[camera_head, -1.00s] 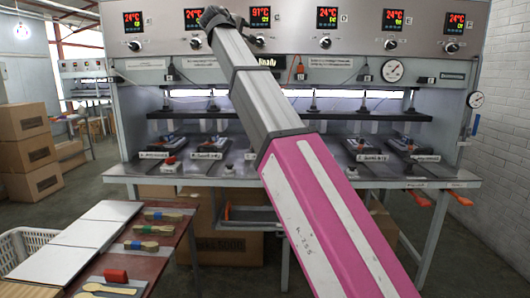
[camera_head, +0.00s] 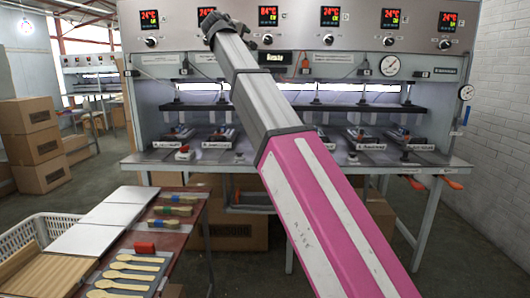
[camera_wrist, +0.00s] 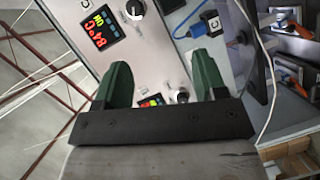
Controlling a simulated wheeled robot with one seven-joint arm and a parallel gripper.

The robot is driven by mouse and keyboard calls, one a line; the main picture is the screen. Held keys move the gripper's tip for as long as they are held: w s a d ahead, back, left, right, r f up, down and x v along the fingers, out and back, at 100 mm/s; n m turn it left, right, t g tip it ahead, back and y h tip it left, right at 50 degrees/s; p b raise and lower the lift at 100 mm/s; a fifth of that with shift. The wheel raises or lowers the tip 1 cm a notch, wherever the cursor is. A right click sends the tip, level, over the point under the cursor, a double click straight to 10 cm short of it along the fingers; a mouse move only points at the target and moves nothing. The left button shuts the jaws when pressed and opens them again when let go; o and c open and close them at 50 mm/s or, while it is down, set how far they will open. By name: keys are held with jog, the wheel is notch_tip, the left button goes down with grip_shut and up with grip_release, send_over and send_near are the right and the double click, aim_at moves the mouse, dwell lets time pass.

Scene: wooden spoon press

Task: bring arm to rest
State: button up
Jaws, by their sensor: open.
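My gripper (camera_wrist: 162,85) is open, with two green fingers apart and nothing between them in the wrist view. It points at the control panel (camera_wrist: 160,60) of the press, which looks tilted there. In the head view my arm reaches up and left across the picture, and its end overlaps the panel near the top left. The gripper's fingers are hard to make out there. The press (camera_head: 300,72) has a row of red temperature displays, knobs and gauges above a bench with several small stations (camera_head: 215,138).
Boxes (camera_head: 33,145) are stacked at left. Floor shows at right (camera_head: 475,240).

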jog(key=d+f+m+g+y, duration=0.15)
jog(key=d+f, duration=0.35)
jog(key=f, duration=1.1)
jog(key=d+f+m+g, duration=0.1)
jog(key=d+f+g, duration=0.3)
jog(key=f, duration=1.1)
jog(key=d+f+m+g+y, duration=0.15)
jog(key=d+f, duration=0.45)
jog(key=f, duration=1)
jog(key=s+d+f+m+g+y, duration=0.15)
jog(key=s+d+f, duration=0.3)
jog(key=f, duration=0.55)
jog(key=s+d+f+m+g+h, duration=0.1)
jog(key=s+d+f+g, duration=0.3)
jog(key=f, duration=0.7)
jog(key=s+d+f+m+g+y, duration=0.2)
jog(key=s+d+f+m+y, duration=0.1)
jog(key=s+f, duration=1.1)
jog(key=s+d, duration=0.1)
jog(key=s, duration=0.1)
jog(key=shift+s+f+m, duration=0.2)
jog(key=shift+s+m, duration=0.15)
jog(key=shift+s, duration=0.05)
